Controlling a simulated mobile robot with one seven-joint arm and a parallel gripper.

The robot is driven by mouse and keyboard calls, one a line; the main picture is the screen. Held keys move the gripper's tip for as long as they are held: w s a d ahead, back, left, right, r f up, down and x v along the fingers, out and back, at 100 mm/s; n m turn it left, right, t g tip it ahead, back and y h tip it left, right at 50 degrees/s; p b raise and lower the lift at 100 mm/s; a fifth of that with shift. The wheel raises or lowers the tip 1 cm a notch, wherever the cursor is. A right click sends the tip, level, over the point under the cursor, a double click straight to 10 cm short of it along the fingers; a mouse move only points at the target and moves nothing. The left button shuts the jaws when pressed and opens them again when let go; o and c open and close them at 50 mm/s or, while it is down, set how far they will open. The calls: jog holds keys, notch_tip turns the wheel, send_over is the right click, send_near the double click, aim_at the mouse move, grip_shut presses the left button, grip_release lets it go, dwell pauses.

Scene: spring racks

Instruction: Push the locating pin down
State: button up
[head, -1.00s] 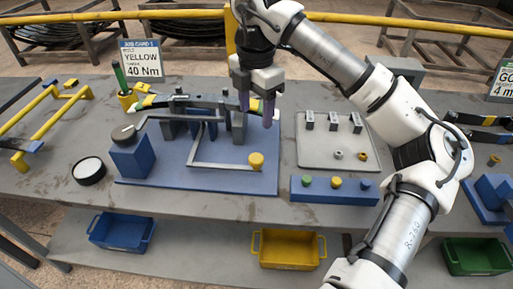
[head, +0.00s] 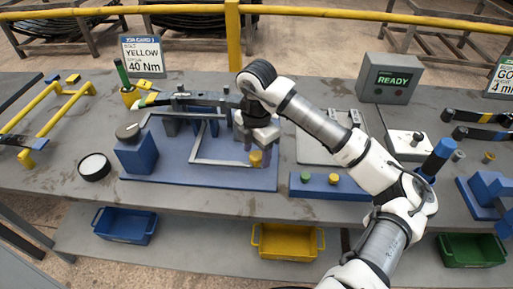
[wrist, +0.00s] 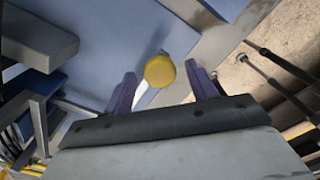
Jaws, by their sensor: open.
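The yellow round knob (head: 256,159), which looks like the head of the locating pin, stands at the front right of the blue fixture plate (head: 205,177). In the wrist view the yellow knob (wrist: 160,70) shows between the purple fingers. My gripper (head: 258,149) is open and low over the knob in the head view, with its fingers to either side. The open gripper also shows in the wrist view (wrist: 160,78). I cannot tell whether anything touches the knob. The pin's shaft is hidden.
A grey bent bar (head: 210,161) lies left of the knob. A dark leaf spring (head: 190,99) spans the fixture's back. A blue block with colored buttons (head: 320,190) sits to the right, partly behind my arm. A grey box reads READY (head: 390,79).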

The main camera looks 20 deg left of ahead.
jog(key=shift+f, duration=0.15)
grip_shut()
notch_tip(320, 180, down, 4)
jog(key=b, duration=0.4)
jog(key=shift+s, duration=0.1)
dwell(0.3)
grip_release()
